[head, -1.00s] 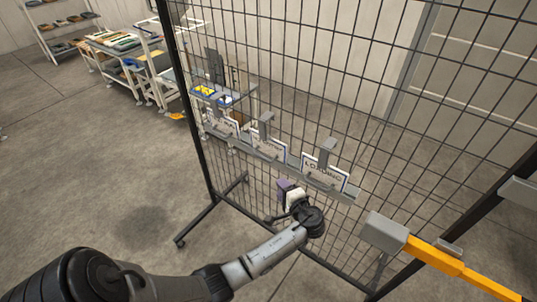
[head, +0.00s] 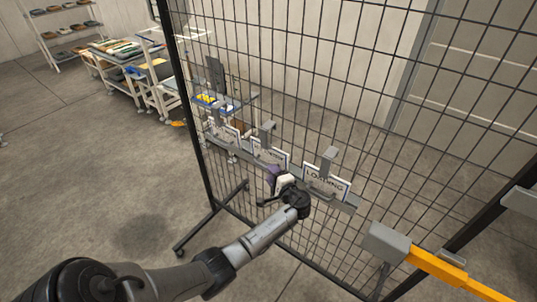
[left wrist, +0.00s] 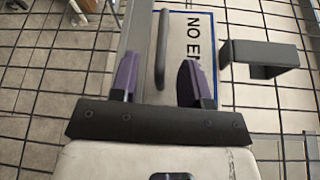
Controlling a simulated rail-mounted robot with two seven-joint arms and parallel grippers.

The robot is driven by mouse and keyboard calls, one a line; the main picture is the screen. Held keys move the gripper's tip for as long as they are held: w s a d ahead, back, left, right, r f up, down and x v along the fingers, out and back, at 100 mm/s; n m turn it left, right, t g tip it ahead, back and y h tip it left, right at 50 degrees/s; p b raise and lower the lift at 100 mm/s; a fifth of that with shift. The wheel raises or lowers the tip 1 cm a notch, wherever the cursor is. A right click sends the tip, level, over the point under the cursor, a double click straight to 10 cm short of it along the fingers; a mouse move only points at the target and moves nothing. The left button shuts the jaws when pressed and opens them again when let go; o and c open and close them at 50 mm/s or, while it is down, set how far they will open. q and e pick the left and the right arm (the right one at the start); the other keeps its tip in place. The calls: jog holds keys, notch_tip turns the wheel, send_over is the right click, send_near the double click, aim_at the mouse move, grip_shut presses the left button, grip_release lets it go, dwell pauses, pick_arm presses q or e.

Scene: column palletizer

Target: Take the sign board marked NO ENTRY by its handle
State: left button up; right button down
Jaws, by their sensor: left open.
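The NO ENTRY sign board (left wrist: 205,22) is white with a blue border and shows in part in the left wrist view, its lettering cut off by my finger. Its dark bar handle (left wrist: 161,48) lies between my two purple fingers, with gaps on both sides. My left gripper (left wrist: 158,82) is open and empty. In the head view my left gripper (head: 271,173) is at the lower edge of the middle board (head: 270,154), whose lettering I cannot read there. My right gripper is not in view.
A LOADING board (head: 328,182) hangs to the right and another board (head: 225,131) to the left, on a grey rail (head: 348,204) along the black wire mesh panel (head: 300,80). An orange bar (head: 440,265) with a grey block stands at lower right.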

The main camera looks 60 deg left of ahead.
pick_arm(q)
jog(key=shift+a+p, duration=0.45)
jog(key=shift+a, duration=1.9)
grip_shut()
